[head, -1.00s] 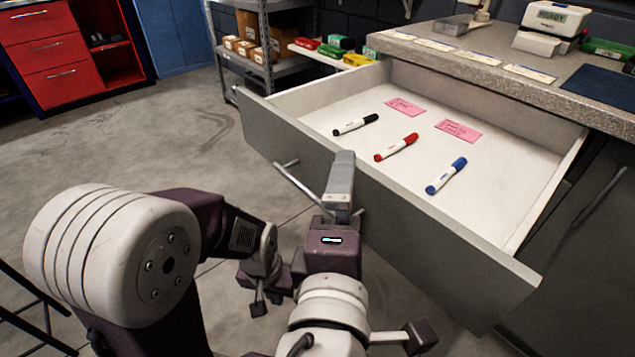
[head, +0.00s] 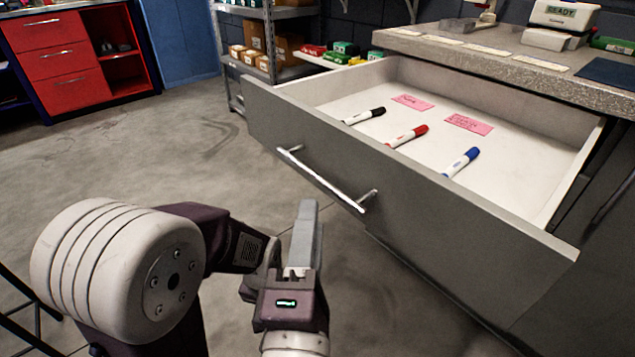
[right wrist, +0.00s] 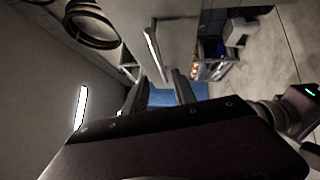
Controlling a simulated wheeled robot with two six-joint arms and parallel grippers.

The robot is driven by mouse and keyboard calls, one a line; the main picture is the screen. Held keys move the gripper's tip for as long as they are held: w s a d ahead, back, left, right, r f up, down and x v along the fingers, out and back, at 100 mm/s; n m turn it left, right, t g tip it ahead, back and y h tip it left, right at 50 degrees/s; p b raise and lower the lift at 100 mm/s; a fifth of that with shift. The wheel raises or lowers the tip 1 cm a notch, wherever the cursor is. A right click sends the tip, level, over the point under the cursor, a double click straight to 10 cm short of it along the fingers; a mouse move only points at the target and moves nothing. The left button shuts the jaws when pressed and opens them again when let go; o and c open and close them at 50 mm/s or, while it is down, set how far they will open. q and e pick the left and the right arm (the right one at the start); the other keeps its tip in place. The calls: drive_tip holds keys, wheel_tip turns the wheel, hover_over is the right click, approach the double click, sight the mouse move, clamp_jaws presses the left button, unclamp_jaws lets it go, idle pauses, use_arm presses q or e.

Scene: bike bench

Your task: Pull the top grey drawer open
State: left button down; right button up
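The grey drawer (head: 420,230) stands well open from the bench in the head view, its white inside showing. Its silver bar handle (head: 322,182) is free, with nothing around it. My right gripper (head: 304,235) is below and in front of the handle, apart from it, fingers pointing up in the picture. In the right wrist view its two fingers (right wrist: 158,92) stand apart with nothing between them, and the handle (right wrist: 152,50) shows beyond the fingertips. My left gripper is not clearly visible.
In the drawer lie a black marker (head: 364,116), a red marker (head: 407,136), a blue marker (head: 461,161) and two pink notes (head: 468,124). The speckled benchtop (head: 480,65) is above. A red cabinet (head: 70,60) stands far left. The floor left of the drawer is clear.

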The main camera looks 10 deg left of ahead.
sight(317, 182)
drive_tip(key=b+x, duration=0.3)
drive_tip(key=x, duration=0.5)
drive_tip(key=shift+w, duration=0.4)
clamp_jaws()
idle(0.8)
